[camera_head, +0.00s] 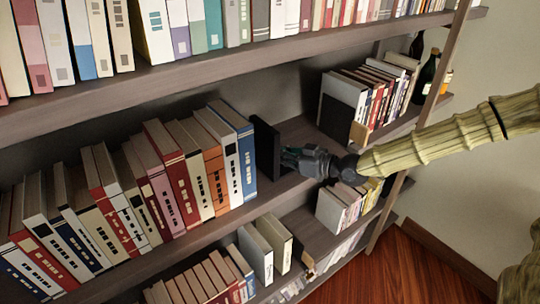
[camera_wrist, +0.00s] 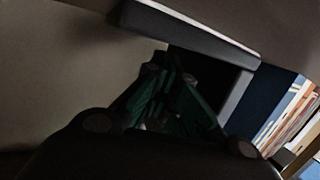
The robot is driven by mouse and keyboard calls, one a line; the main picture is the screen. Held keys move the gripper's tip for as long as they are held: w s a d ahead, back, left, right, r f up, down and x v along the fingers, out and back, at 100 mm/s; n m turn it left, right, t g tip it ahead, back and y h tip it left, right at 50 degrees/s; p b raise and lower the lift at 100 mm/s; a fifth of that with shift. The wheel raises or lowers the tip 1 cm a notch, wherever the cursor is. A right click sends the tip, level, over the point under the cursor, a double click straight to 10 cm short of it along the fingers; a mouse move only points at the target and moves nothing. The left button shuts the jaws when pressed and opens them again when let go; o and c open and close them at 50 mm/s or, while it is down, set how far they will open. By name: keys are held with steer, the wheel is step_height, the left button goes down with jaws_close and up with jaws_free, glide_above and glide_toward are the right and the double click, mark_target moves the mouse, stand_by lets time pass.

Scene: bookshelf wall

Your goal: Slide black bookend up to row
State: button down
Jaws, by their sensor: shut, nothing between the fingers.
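The black bookend (camera_head: 266,148) stands upright on the middle shelf, just right of the book row (camera_head: 190,170). The row ends in a blue book (camera_head: 243,160), and the bookend looks very close to it; I cannot tell whether they touch. My gripper (camera_head: 287,157) is shut and empty, with its fingertips at the right face of the bookend. In the wrist view, my gripper fingers (camera_wrist: 172,80) are in front of the dark face of the bookend (camera_wrist: 215,72). Whether the fingertips touch it is unclear. A dark blue surface (camera_wrist: 268,88) shows beyond the bookend.
Another group of books (camera_head: 372,95) with a dark bookend-like panel (camera_head: 340,103) stands farther right on the same shelf. Dark bottles (camera_head: 426,78) stand beyond it. The upper shelf board (camera_head: 220,70) runs above my gripper. Bare shelf (camera_head: 300,130) lies between the groups.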

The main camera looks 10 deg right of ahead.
mark_target(268, 164)
steer(key=shift+s+a+b, duration=0.25)
steer(key=shift+s+a, duration=0.15)
steer(key=shift+a, duration=0.6)
steer(key=shift+s+a+b, duration=0.3)
steer(key=shift+s+a, duration=0.15)
steer(key=shift+a, duration=0.55)
steer(key=shift+s+a+b, duration=0.25)
steer(key=shift+s+a, duration=0.15)
steer(key=shift+a, duration=0.6)
steer(key=shift+s+a, duration=0.35)
steer(key=shift+a, duration=0.4)
steer(key=shift+b, duration=0.3)
steer(key=shift+w+d, duration=0.25)
steer(key=shift+d, duration=0.35)
steer(key=shift+w+d, duration=0.3)
steer(key=shift+d, duration=0.35)
steer(key=shift+w+d, duration=0.25)
steer(key=shift+d, duration=0.35)
steer(key=v, duration=1.2)
